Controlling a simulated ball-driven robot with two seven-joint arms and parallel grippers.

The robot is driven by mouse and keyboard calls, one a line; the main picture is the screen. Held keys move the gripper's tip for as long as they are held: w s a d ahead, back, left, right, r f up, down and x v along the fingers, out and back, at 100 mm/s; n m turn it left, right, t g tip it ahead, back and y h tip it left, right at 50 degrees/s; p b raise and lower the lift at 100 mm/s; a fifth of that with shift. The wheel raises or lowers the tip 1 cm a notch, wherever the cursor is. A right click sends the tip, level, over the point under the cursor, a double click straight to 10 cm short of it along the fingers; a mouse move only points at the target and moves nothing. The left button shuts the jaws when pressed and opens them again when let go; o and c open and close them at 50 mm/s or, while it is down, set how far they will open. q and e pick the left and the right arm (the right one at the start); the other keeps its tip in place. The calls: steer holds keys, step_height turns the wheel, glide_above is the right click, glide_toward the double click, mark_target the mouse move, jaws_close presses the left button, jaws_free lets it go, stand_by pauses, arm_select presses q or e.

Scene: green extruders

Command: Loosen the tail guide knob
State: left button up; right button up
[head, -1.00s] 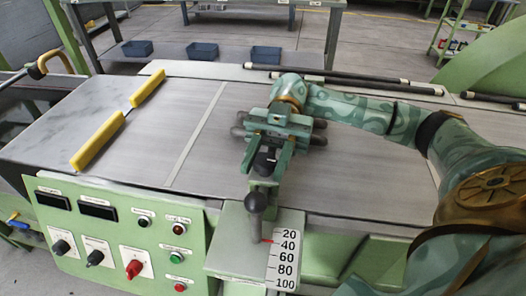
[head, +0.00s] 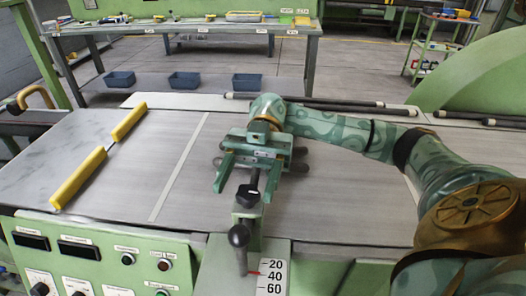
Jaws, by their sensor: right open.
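A black knob (head: 247,194) sits on a green bracket at the front edge of the grey conveyor bed; I take it for the tail guide knob. My right gripper (head: 244,189) reaches over the bed from the right. Its two green fingers are spread open, one on each side of the knob, with visible gaps. Below the knob stands a dark ball-ended lever (head: 238,237) beside a white scale plate (head: 272,277) marked 20, 40, 60. The gripper body hides part of the dark rounded parts (head: 298,160) behind it. My left gripper is not in view.
A green control panel (head: 93,262) with displays and switches is at the front left. Yellow bars (head: 79,180) lie along the bed's left side. Dark rods (head: 330,107) run along the back edge. Blue bins (head: 184,81) stand beyond. The bed's middle left is clear.

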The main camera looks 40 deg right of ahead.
arm_select(q)
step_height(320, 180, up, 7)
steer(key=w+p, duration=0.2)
steer(key=p, duration=0.4)
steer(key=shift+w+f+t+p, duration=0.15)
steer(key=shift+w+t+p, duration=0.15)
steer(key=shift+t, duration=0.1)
arm_select(e)
steer(key=s+a+r, duration=0.7)
steer(key=s+r, duration=0.3)
steer(key=s, duration=0.2)
steer(key=shift+a+r, duration=0.2)
steer(key=shift+a, duration=0.05)
